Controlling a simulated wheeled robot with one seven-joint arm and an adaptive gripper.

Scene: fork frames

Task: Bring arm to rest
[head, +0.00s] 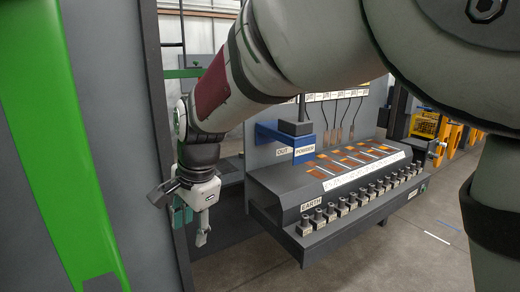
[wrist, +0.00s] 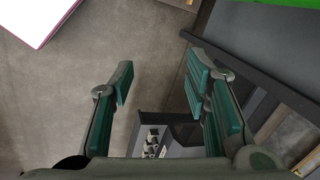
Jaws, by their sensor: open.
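My gripper (head: 203,222) hangs pointing down at the end of my arm, left of the dark workbench in the head view. In the wrist view my gripper (wrist: 160,85) shows two green-padded fingers spread well apart. Nothing is between them but the view of the grey floor and part of a dark structure beyond. My arm reaches across the top of the head view from the right and bends down at the wrist. It hides part of the background.
A dark bench (head: 345,190) with orange slots and a row of black sockets stands right of my gripper. A blue bracket (head: 285,135) sits at its back left. A grey and green panel (head: 60,150) stands close on the left. Open floor (head: 420,250) lies at the lower right.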

